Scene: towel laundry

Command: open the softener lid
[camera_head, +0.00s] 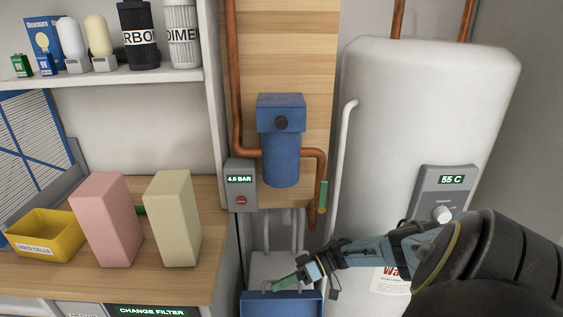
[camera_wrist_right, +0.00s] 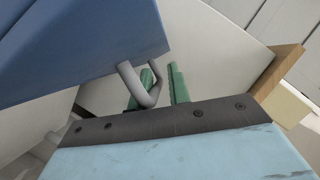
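The softener shows at the bottom of the head view as a pale cabinet top with a blue lid or panel (camera_head: 283,305). In the right wrist view, the blue panel (camera_wrist_right: 80,45) fills the upper left, and a bent grey handle (camera_wrist_right: 152,97) stands out from it. My right gripper (camera_head: 284,284), with green fingertips, is at the panel's top edge. In the wrist view its fingers (camera_wrist_right: 158,85) are apart, with the handle between or just in front of them. A gap shows beside the right finger; contact is unclear. My left gripper is out of view.
A blue filter housing (camera_head: 281,140) on copper pipes hangs above. A white tank (camera_head: 425,110) with a 55 C panel stands right. At left, a wooden counter (camera_head: 215,205) holds a yellow bin (camera_head: 45,236) and pink (camera_head: 105,220) and cream (camera_head: 172,220) blocks.

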